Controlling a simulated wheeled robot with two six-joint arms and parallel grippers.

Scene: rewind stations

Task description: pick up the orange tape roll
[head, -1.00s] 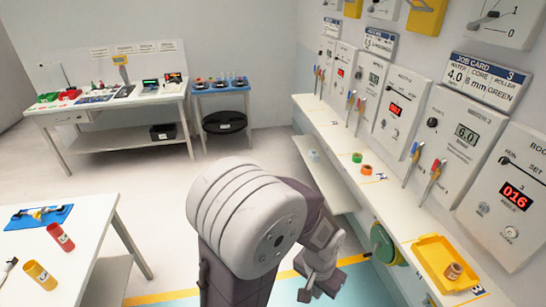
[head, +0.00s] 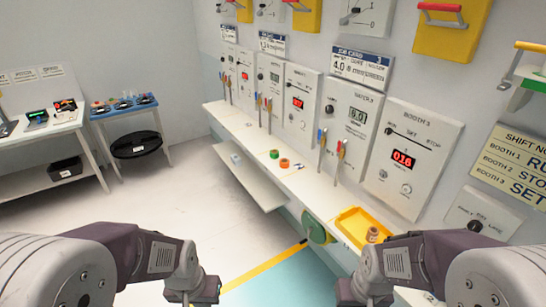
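The orange tape roll (head: 285,163) sits on the white wall counter (head: 240,127), just to the right of a green roll (head: 274,154). It looks small and upright at this distance. My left gripper (head: 203,291) hangs low at the bottom of the head view, left of centre and well short of the counter. My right gripper (head: 352,292) is at the bottom right of centre, below the counter's front edge. Both are far from the orange roll. Their fingertips are too small and low in the picture to tell open from shut.
A yellow tray (head: 350,235) holding a brown roll (head: 373,234) stands on the counter's near end. Colored-handled tools hang along the booth panels (head: 352,115). A lower shelf (head: 250,178) juts out under the counter. The floor (head: 170,210) ahead is clear.

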